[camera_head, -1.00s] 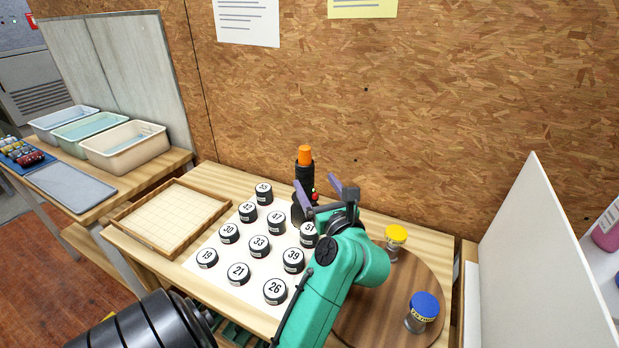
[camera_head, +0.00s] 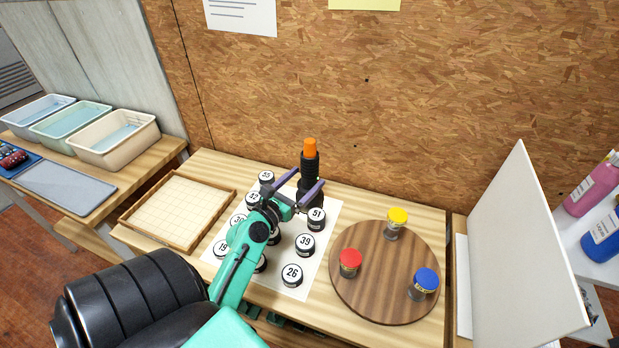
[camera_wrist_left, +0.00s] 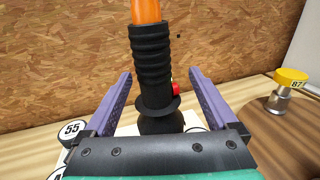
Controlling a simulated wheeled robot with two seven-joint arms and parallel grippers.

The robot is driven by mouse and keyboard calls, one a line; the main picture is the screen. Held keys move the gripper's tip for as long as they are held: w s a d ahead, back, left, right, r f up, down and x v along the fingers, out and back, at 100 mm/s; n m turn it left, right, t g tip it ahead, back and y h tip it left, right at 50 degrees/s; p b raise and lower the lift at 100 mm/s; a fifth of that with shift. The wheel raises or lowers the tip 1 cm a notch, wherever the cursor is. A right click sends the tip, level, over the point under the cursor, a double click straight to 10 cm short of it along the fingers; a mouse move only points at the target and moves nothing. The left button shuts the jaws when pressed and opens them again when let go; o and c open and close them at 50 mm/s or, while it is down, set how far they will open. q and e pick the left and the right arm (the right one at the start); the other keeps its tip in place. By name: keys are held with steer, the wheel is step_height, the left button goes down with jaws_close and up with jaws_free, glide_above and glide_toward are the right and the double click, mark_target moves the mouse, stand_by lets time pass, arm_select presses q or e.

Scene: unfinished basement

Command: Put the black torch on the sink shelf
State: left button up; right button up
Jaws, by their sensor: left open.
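The black torch (camera_head: 310,166), with a ribbed body and an orange tip, stands upright at the back of the wooden table, near the board wall. My left gripper (camera_head: 311,177) is open, with its two purple fingers either side of the torch. In the left wrist view the torch (camera_wrist_left: 151,65) rises between the spread fingers (camera_wrist_left: 158,73), with visible gaps on both sides. A red button shows on its right side, and its base is partly hidden by my gripper. I cannot tell which surface is the sink shelf. My right gripper is not in view.
Several numbered black-lidded pots (camera_head: 291,274) stand on a white sheet in front. A round wooden board (camera_head: 370,297) at right carries red-, yellow- and blue-lidded jars. A shallow wooden tray (camera_head: 180,239) lies left. A white upright panel (camera_head: 520,260) stands right. Three tubs (camera_head: 117,150) stand far left.

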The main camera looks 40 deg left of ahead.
mark_target(317, 164)
arm_select(q)
steer(key=w, duration=0.3)
steer(key=w+a+p, duration=0.1)
steer(key=w, duration=0.2)
steer(key=shift+w+a+r, duration=0.15)
steer(key=shift+w+a, duration=0.05)
steer(key=shift+w, duration=0.15)
steer(key=shift+w+f, duration=0.2)
steer(key=shift+w, duration=0.1)
steer(key=shift+s+r, duration=0.1)
steer(key=shift+r, duration=0.05)
jaws_close()
